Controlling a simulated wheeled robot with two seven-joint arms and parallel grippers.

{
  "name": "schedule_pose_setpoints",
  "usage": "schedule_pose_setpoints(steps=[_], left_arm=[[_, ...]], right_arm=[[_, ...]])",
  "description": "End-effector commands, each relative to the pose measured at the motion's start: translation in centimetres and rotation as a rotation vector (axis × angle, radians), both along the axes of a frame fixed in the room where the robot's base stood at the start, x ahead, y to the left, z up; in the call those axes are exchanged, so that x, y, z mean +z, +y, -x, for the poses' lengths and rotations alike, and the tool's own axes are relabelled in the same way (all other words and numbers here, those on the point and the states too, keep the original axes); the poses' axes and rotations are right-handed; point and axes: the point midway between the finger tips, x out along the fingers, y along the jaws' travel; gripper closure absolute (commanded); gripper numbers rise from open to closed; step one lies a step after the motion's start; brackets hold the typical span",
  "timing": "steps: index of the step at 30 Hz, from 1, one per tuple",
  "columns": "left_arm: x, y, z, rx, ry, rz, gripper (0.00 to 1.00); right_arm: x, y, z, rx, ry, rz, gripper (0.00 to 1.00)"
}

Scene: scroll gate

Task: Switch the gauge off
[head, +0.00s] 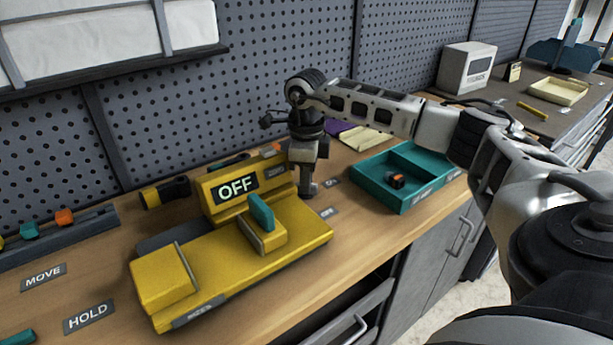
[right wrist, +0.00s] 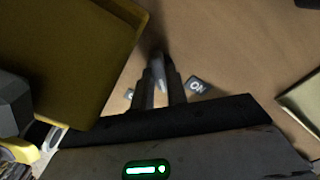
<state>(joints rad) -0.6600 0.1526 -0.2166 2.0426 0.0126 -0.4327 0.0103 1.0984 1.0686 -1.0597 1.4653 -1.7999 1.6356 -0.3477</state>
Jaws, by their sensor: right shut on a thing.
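The yellow gauge (head: 220,262) stands on the wooden bench. Its raised back panel carries a dark plate that reads OFF (head: 237,188). A yellow block with a teal fin (head: 262,212) sits on its right part. My right gripper (head: 308,190) points down at the bench just right of the gauge's panel. In the right wrist view its fingers (right wrist: 161,88) are shut on a small light-grey piece (right wrist: 158,70), perhaps a switch lever, mostly hidden between them. A small ON label (right wrist: 199,86) lies beside the fingers. My left gripper is not in view.
A teal divided tray (head: 385,200) with a small dark and orange item stands to the right. A black and yellow cylinder (head: 165,192) lies behind the gauge. MOVE (head: 43,277) and HOLD (head: 89,316) labels are at left. A perforated wall (head: 270,60) bounds the back.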

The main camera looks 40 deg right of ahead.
Motion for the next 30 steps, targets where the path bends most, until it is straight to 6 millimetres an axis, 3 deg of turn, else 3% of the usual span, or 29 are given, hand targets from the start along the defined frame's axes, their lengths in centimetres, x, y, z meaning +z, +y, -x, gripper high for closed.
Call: schedule_pose_setpoints(steps=[14, 15, 17, 26, 30], left_arm=[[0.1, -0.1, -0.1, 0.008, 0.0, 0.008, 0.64], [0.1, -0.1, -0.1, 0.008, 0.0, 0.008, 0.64], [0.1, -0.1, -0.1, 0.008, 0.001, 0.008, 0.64], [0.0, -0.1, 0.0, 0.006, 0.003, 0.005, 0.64], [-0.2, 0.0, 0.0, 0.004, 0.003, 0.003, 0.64]], right_arm=[[0.1, 0.0, -0.1, -0.014, -0.002, 0.001, 1.0], [0.1, 0.0, -0.1, -0.014, -0.002, 0.001, 0.74], [0.1, 0.0, 0.0, -0.014, -0.002, 0.001, 0.64], [0.2, 0.0, 0.0, -0.013, -0.001, 0.0, 0.64], [1.5, 0.0, -0.1, -0.013, -0.005, 0.0, 0.64]])
